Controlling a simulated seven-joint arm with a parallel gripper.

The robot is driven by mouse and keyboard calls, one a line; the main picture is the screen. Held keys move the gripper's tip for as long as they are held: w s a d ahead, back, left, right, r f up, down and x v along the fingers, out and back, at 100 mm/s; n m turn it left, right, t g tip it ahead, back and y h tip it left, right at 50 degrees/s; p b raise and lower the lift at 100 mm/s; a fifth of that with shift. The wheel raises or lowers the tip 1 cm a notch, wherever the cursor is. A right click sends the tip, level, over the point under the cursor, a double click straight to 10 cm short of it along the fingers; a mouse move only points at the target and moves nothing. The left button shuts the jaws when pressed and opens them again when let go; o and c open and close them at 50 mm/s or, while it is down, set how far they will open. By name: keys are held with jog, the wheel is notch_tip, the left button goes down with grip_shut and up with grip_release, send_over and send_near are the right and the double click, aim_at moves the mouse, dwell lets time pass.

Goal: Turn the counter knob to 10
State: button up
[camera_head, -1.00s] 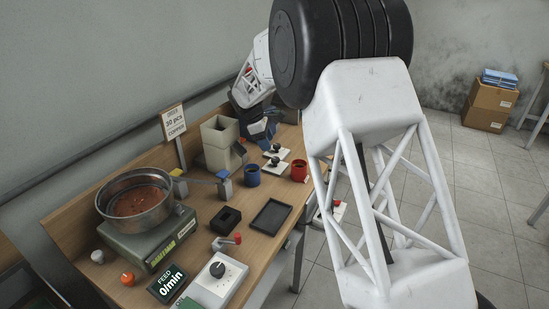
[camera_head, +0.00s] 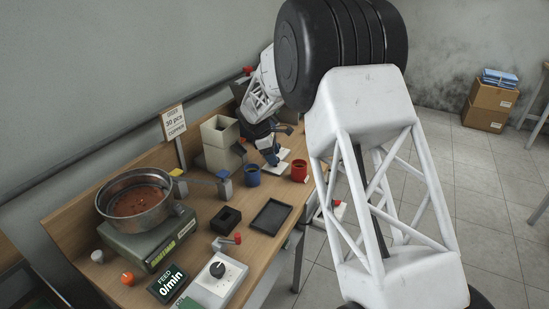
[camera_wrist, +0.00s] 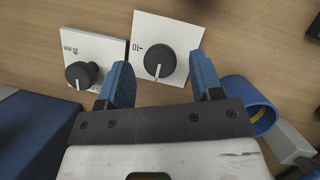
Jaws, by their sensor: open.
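In the wrist view, a black round knob (camera_wrist: 159,64) with a white pointer line sits on a white plate (camera_wrist: 184,30) marked 10. The line points toward the bottom of the picture, away from the 10 mark at upper left. My gripper (camera_wrist: 160,61) is open, its two blue fingers on either side of this knob in the picture, with visible space on both sides; I cannot tell its height above the knob. A second black knob (camera_wrist: 79,75) on a white plate (camera_wrist: 101,45) with small text lies to the left. In the head view my gripper (camera_head: 271,158) covers most of the plates.
A blue cup (camera_head: 252,176) and a red cup (camera_head: 299,172) stand close to the plates. A beige hopper box (camera_head: 219,150) stands behind, left. A metal bowl feeder (camera_head: 138,201), a black tray (camera_head: 271,216) and a feed dial (camera_head: 217,270) are nearer.

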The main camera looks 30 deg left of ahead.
jog(key=shift+w+d+f, duration=0.15)
jog(key=shift+d+f, duration=0.1)
jog(key=shift+f, duration=0.35)
jog(key=c, duration=0.9)
